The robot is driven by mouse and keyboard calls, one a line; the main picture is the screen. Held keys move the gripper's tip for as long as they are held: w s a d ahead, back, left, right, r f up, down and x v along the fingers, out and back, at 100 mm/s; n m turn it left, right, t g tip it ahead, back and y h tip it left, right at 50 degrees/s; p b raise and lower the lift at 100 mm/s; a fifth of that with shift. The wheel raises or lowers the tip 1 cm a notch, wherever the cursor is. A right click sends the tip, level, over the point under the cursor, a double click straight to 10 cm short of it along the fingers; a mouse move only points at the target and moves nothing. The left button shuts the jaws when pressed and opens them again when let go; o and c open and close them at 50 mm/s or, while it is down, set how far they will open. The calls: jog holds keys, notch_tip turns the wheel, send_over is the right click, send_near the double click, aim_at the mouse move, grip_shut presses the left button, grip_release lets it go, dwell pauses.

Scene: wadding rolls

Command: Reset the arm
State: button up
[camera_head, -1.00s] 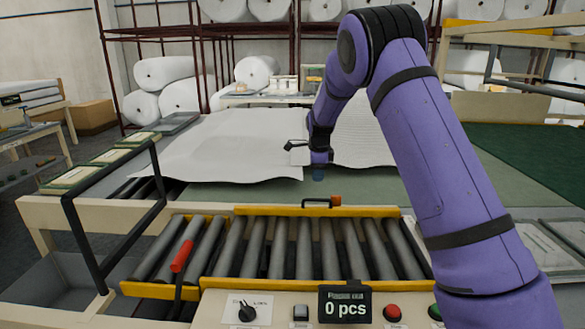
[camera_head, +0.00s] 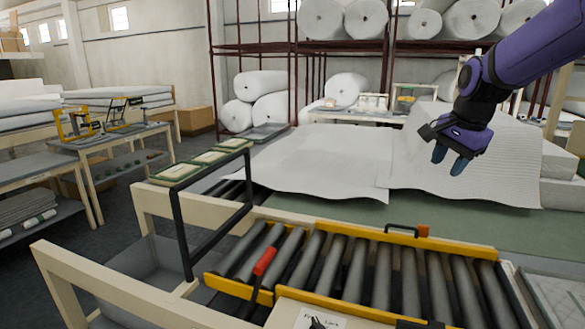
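My gripper (camera_head: 451,161) hangs at the right of the head view, over the white ribbed wadding sheet (camera_head: 500,185). Its two dark blue fingertips point down and stand apart with a gap between them. Nothing shows between the fingers. My purple arm comes in from the upper right corner. A second white wadding sheet (camera_head: 320,160) lies flat on the green table (camera_head: 345,210), left of the gripper.
A roller conveyor (camera_head: 350,270) with yellow rails and a red-handled lever (camera_head: 264,262) is in front. A black frame (camera_head: 185,225) stands at its left. Racks with white wadding rolls (camera_head: 365,18) are behind. Workbenches (camera_head: 95,150) stand at the left, with open floor between.

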jog(key=s+a+n+t, duration=0.1)
jog(key=s+n, duration=1.1)
jog(key=s, duration=1.6)
jog(key=shift+a+r+t+h, duration=0.15)
jog(key=shift+a+t+h, duration=0.15)
jog(key=shift+a, duration=0.6)
